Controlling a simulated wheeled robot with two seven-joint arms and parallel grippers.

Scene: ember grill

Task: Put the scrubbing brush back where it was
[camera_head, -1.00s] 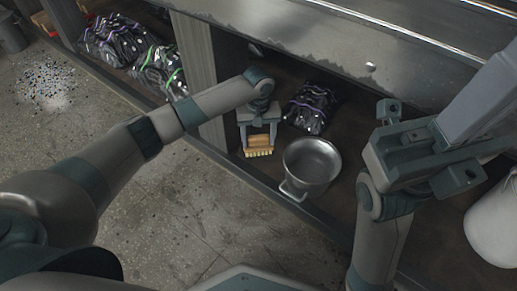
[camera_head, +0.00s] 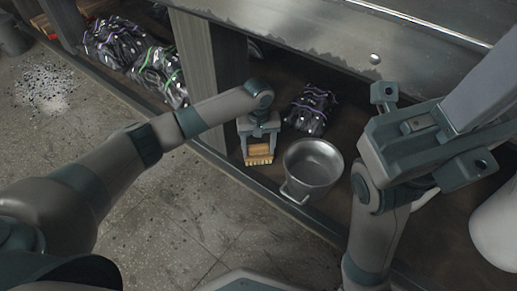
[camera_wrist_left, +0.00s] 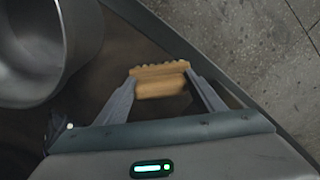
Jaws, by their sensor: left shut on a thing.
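The scrubbing brush (camera_head: 259,152) has a wooden block and pale bristles. My left gripper (camera_head: 258,146) is shut on it, over the dark lower shelf, just left of a metal pot. In the left wrist view the brush (camera_wrist_left: 160,80) lies between the two fingers of my left gripper (camera_wrist_left: 160,88). I cannot tell whether the bristles touch the shelf. My right gripper (camera_head: 427,140) is at the right, with its two jaw parts apart and nothing seen between them.
The metal pot (camera_head: 313,165) with a handle stands right beside the brush; it also shows in the left wrist view (camera_wrist_left: 30,45). A dark bag (camera_head: 312,108) lies behind it. A wooden post (camera_head: 212,75) rises at left. A white container (camera_head: 495,230) stands at far right.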

